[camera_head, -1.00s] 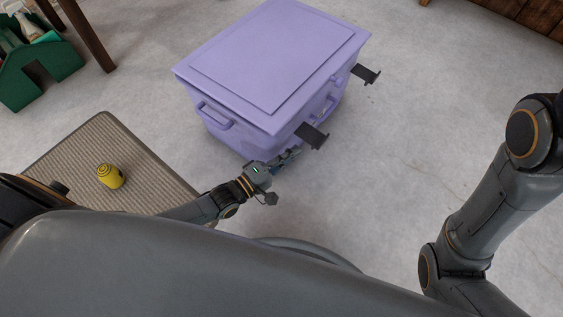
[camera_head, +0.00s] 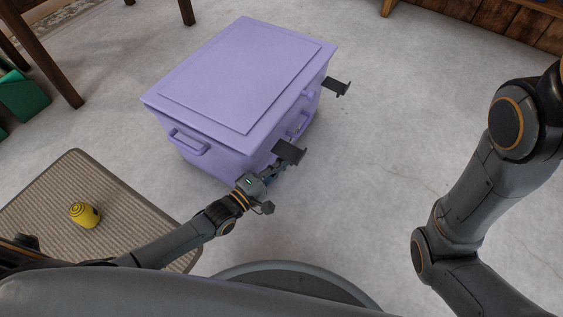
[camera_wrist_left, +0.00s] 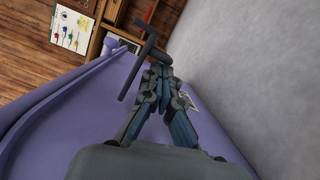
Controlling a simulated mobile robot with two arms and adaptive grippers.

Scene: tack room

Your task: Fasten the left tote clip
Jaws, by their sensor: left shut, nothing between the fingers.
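The lavender tote (camera_head: 210,140) stands on the floor with its lid (camera_head: 245,75) resting on top. Two dark clips stick out from its right-hand side near the lid edge: the nearer, left clip (camera_head: 290,151) and the farther clip (camera_head: 335,87). My left gripper (camera_head: 282,170) is shut and empty, low beside the tote and just below the left clip, which partly covers its fingers. In the left wrist view its closed fingertips (camera_wrist_left: 160,65) are close to a dark bent clip (camera_wrist_left: 138,58); I cannot tell whether they touch. My right gripper is out of view.
A green object (camera_head: 22,95) and wooden legs (camera_head: 45,60) are at the upper left. The concrete floor (camera_head: 400,110) right of the tote is clear.

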